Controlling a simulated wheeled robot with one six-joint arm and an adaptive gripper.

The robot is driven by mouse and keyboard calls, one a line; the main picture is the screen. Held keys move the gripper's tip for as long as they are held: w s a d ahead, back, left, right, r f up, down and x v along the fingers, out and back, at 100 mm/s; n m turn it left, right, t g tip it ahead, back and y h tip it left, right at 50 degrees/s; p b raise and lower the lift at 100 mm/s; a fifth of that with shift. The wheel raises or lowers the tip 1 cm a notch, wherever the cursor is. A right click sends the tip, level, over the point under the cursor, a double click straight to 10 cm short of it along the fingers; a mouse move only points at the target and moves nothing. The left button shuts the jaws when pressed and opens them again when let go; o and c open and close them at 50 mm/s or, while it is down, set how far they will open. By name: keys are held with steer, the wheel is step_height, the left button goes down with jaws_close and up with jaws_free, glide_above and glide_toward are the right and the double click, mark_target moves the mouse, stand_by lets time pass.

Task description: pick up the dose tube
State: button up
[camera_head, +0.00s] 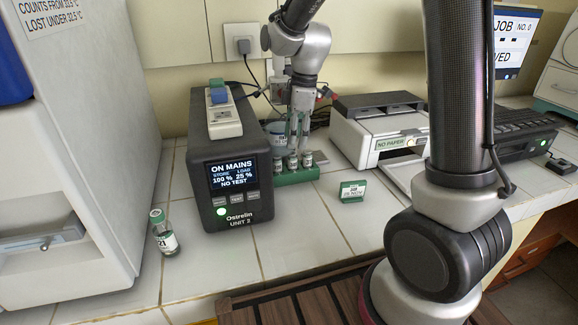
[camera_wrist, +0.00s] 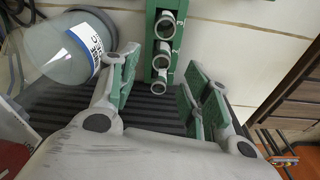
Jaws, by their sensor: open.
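Several small tubes with pale caps (camera_head: 307,159) stand in a green rack (camera_head: 297,178) on the tiled counter, beside the power unit. In the wrist view the green rack (camera_wrist: 152,14) shows tube tops as rings (camera_wrist: 163,52) in a row. Which one is the dose tube I cannot tell. My gripper (camera_head: 298,130) points down at the rack, just above and behind the tubes. In the wrist view my gripper (camera_wrist: 160,88) has its green-padded fingers wide apart, with the nearest ring just beyond the gap and nothing held between them.
The black power unit (camera_head: 232,190) stands close left of the rack. A labelled clear jar (camera_wrist: 70,55) is close to the left finger. A printer (camera_head: 375,130) stands right, with a small green sign (camera_head: 353,191) before it. A labelled vial (camera_head: 164,236) stands far left. Front tiles are clear.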

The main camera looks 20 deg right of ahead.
mark_target(293, 153)
steer(key=f, duration=0.4)
steer(key=a+f, duration=0.1)
steer(key=f, duration=0.1)
steer(key=shift+f, duration=0.4)
steer(key=shift+c, duration=0.5)
steer(key=c, duration=0.8)
